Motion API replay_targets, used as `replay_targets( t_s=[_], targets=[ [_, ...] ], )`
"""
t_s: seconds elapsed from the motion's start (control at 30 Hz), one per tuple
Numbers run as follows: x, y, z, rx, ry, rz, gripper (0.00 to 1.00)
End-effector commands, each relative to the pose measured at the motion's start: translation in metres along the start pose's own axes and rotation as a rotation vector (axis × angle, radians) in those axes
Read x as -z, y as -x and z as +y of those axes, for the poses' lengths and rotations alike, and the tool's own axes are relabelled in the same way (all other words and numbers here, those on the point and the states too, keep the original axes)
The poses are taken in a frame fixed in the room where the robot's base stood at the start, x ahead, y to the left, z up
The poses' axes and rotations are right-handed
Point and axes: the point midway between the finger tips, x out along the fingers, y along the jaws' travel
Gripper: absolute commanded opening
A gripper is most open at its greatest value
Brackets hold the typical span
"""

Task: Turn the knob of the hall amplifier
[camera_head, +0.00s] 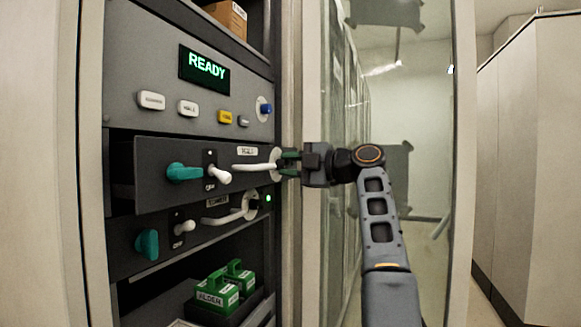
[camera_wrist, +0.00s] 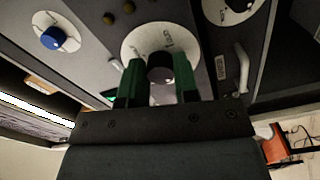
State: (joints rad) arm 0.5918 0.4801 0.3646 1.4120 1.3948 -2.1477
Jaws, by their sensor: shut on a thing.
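My gripper (camera_head: 287,164) reaches the right end of the upper drawer-like unit (camera_head: 150,192), which stands out from the rack. In the wrist view its green fingers (camera_wrist: 158,72) are closed on both sides of a dark round knob (camera_wrist: 160,66) at the centre of a white dial (camera_wrist: 140,42) with small markings. In the head view the fingers hide most of that dial (camera_head: 276,158). The unit's label (camera_head: 247,151) is too small to read surely. It also carries a teal knob (camera_head: 184,172), a white lever (camera_head: 219,175) and a pale handle (camera_head: 254,167).
A lower unit has its own teal knob (camera_head: 147,243), lever (camera_head: 184,227), handle (camera_head: 236,212) and a lit green lamp (camera_head: 268,198). Above, a display (camera_head: 205,69) reads READY beside a blue knob (camera_head: 265,108). Green boxes (camera_head: 217,292) sit below. A glass door (camera_head: 410,120) stands right.

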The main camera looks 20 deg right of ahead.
Motion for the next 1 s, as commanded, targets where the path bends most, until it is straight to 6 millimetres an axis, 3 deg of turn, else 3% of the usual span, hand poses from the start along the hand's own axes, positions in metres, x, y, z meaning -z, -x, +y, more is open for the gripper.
replay_targets(
  t_s=[0.4, 1.0],
  targets=[
    [-0.0005, 0.0000, 0.0005, 0.000, 0.218, -0.001, 0.04],
    [-0.0002, 0.0000, 0.0006, 0.000, 0.270, -0.001, 0.04]
  ],
)
